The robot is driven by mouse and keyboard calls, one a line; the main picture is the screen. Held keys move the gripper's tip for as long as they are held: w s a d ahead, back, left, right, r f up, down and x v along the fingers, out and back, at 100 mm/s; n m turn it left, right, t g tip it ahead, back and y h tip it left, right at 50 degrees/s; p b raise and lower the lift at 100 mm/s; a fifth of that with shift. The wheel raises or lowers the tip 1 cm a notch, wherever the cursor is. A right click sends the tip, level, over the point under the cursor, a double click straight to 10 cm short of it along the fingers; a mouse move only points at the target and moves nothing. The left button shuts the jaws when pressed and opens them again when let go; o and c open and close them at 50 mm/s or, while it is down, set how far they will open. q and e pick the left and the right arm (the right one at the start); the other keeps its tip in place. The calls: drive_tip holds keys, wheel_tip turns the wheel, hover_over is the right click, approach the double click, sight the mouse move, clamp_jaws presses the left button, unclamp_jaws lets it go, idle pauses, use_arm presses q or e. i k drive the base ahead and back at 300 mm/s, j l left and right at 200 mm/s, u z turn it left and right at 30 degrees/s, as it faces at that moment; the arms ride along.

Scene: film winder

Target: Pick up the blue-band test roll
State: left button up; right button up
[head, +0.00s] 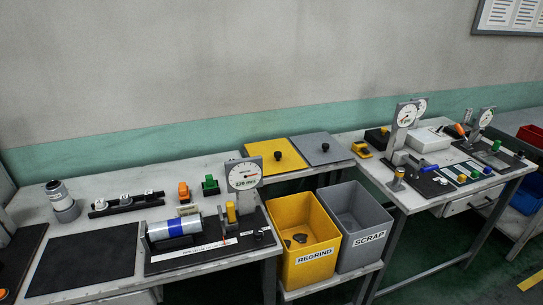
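The blue-band test roll (188,225) is a silver-white cylinder with a blue band around its middle. It lies on its side in a black-based gauge fixture (180,260) on the left table. A round dial gauge (244,175) and a yellow part (231,212) stand at the roll's right end. Neither of my grippers is in view.
A black mat (80,263) lies bare to the left of the fixture. Behind are a grey cylinder (62,201), a black rack (125,204), and orange and green parts (210,185). Yellow REGRIND (305,255) and grey SCRAP (360,225) bins stand right, before a second table (405,195).

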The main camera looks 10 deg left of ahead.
sight(163, 231)
drive_tip(key=k+u, duration=0.1)
drive_tip(key=u, duration=0.25)
drive_tip(key=j+u, duration=0.1)
drive_tip(key=u, duration=0.25)
drive_tip(key=k+u, duration=0.1)
drive_tip(key=u, duration=0.25)
drive_tip(key=j, duration=0.05)
